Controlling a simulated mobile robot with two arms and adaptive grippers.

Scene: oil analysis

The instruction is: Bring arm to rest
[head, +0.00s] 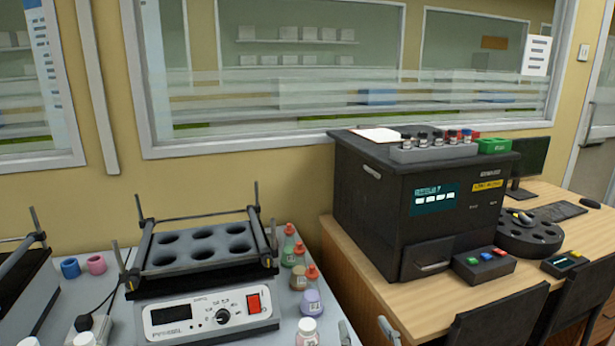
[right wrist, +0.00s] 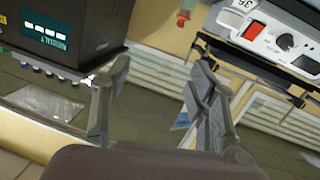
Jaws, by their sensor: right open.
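My right gripper (head: 367,333) shows only as two grey fingertips at the bottom edge of the head view, in front of the gap between the left bench and the wooden desk. In the right wrist view my right gripper (right wrist: 157,75) is open, its fingers wide apart with nothing between them. That view is turned over, with the black analyser (right wrist: 75,25) at upper left and the shaker's control panel (right wrist: 275,40) at upper right. My left gripper is in neither view.
The black analyser (head: 425,205) stands on the wooden desk (head: 460,300). The shaker with a holed rack (head: 200,250) stands on the left bench, beside several capped bottles (head: 300,278). Chair backs (head: 497,325) stand at the desk's front. A carousel (head: 525,235) lies right.

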